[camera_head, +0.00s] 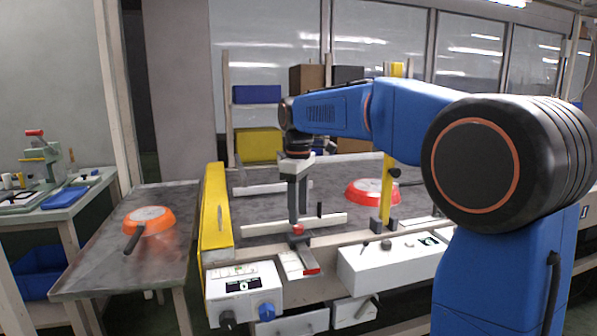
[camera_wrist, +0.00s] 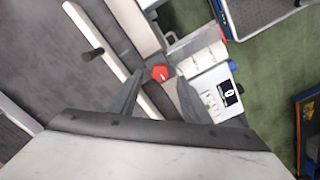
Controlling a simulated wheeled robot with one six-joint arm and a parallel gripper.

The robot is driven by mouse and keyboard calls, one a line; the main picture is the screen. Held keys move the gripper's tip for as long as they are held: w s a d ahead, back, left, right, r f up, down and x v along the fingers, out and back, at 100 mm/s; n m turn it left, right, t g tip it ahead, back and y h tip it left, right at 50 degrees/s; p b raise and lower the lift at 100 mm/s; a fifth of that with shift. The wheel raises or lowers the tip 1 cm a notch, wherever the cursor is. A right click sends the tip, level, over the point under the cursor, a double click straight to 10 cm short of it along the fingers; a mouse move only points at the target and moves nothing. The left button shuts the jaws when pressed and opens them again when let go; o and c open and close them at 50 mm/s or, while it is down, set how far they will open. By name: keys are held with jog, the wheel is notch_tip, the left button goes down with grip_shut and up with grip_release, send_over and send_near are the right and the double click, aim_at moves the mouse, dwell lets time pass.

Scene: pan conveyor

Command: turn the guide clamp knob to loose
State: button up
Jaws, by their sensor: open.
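The red knob (camera_head: 297,229), which looks like the guide clamp knob, sits at the near edge of the conveyor by the white guide rail (camera_head: 262,228). It also shows in the wrist view (camera_wrist: 160,72), where it lies between my fingertips as seen from the wrist. My gripper (camera_head: 294,218) points down just above the knob, with its fingers apart and nothing held. In the wrist view my gripper (camera_wrist: 157,78) has one finger on each side of the knob; I cannot tell whether they touch it. The knob's turn position is not clear.
A white control box (camera_head: 240,285) with knobs stands below and left; another white box (camera_head: 392,262) is at right. A yellow side guard (camera_head: 215,215) and a yellow post (camera_head: 386,190) flank the area. A red pan (camera_head: 372,192) lies on the belt, an orange pan (camera_head: 150,220) on the left table.

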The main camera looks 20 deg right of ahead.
aim_at(299, 226)
notch_tip(299, 226, up, 14)
dwell(0.4)
jog(key=shift+s+f, duration=0.1)
jog(key=shift+f, duration=0.05)
jog(key=s+d+f+m+t, duration=0.2)
jog(key=s+f+m, duration=0.3)
jog(key=s+f, duration=0.9)
jog(key=s+d+f+m+t, duration=0.2)
jog(key=s+d+f+m, duration=0.3)
jog(key=s+f, duration=1)
jog(key=s, duration=0.4)
jog(key=shift+s+f+t, duration=0.2)
jog(key=shift+f+t, duration=0.1)
jog(key=shift+t, duration=0.1)
jog(key=shift+c, duration=0.5)
